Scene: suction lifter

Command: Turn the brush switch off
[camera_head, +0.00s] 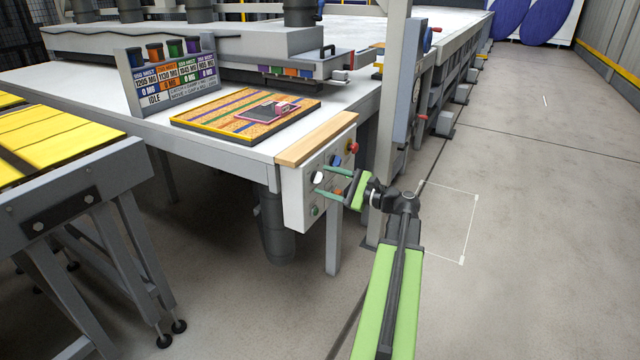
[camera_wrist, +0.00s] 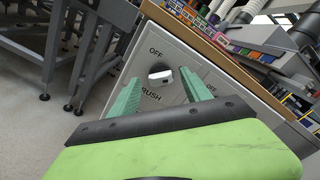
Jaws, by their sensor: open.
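The brush switch (camera_wrist: 161,75) is a round black knob with a white bar on a light grey panel (camera_wrist: 189,58). "OFF" is printed above it and "BRUSH", partly covered, below it. The white bar lies roughly sideways in the wrist view; its exact setting is hard to tell. My gripper (camera_wrist: 159,78) is open, with one green finger on each side of the knob. I cannot tell whether either finger touches it. In the head view, my gripper (camera_head: 320,180) reaches the front of the control box (camera_head: 293,203) from the right.
A red button (camera_head: 352,148) and a green button (camera_head: 315,211) are close to my fingers on the box. A wooden strip (camera_head: 316,139) tops the box. A yellow-topped roller table (camera_head: 60,140) stands at the left. The floor at the right is clear.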

